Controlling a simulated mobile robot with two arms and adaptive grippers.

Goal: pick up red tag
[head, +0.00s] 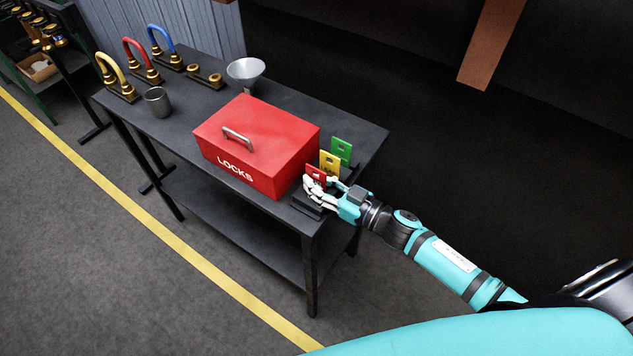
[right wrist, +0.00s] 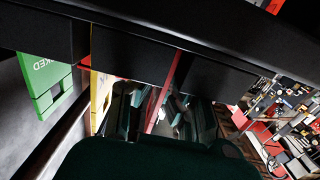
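The red tag (head: 315,173) stands upright in the black holder at the near right corner of the table, in front of the yellow tag (head: 330,162) and the green tag (head: 342,151). My right gripper (head: 319,186) is at the red tag, and its pale fingers hide the tag's lower part. In the right wrist view the red tag (right wrist: 166,88) shows edge-on as a thin strip between the fingers (right wrist: 160,112). Gaps show on both sides of it, so the gripper looks open around it. My left gripper is not in view.
A red box (head: 256,145) marked LOCKS stands close to the left of the tags. A funnel (head: 246,72), a grey cup (head: 158,101) and yellow, red and blue padlock-like shackles stand farther back on the dark table (head: 350,122). The yellow tag (right wrist: 101,95) is beside the fingers.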

